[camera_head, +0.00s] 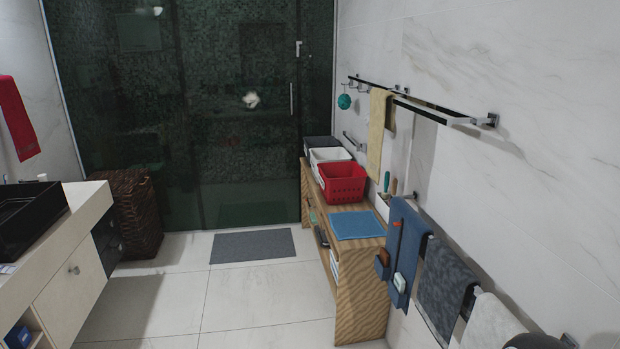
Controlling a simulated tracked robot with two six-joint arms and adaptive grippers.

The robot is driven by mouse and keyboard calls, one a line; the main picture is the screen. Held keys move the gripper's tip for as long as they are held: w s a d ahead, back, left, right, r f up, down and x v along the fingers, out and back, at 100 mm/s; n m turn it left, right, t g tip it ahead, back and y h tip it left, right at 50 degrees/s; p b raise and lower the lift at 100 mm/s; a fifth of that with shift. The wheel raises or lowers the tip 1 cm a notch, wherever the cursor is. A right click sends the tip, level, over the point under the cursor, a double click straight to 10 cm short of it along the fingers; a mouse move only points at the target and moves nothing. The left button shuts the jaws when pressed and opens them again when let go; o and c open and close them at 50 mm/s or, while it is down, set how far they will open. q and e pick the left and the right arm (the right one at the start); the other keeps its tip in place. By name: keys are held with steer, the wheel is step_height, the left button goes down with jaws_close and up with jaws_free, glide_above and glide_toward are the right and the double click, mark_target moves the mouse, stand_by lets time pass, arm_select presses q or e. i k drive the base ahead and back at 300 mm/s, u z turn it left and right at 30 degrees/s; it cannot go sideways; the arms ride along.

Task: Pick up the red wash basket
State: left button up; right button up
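The red wash basket (342,183) stands upright on top of a wooden shelf unit (362,290) against the right wall. It has a perforated side and an open top, and its inside is mostly hidden. A white basket (328,156) stands right behind it. A folded blue cloth (357,225) lies on the unit in front of it. Neither of my grippers shows in this view.
A grey mat (252,246) lies on the tiled floor before the dark glass shower. A vanity with a black basin (30,214) stands at left, with a brown wicker hamper (136,215) behind it. Towels hang from rails at right. The middle floor is clear.

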mark_target(340, 182)
steer(key=z, duration=0.2)
steer(key=i, duration=1.6)
steer(key=z, duration=0.05)
steer(key=k, duration=0.9)
steer(key=z, duration=0.15)
steer(key=i, duration=0.9)
steer(key=u, duration=0.7)
steer(key=k, duration=0.45)
steer(key=u, duration=0.05)
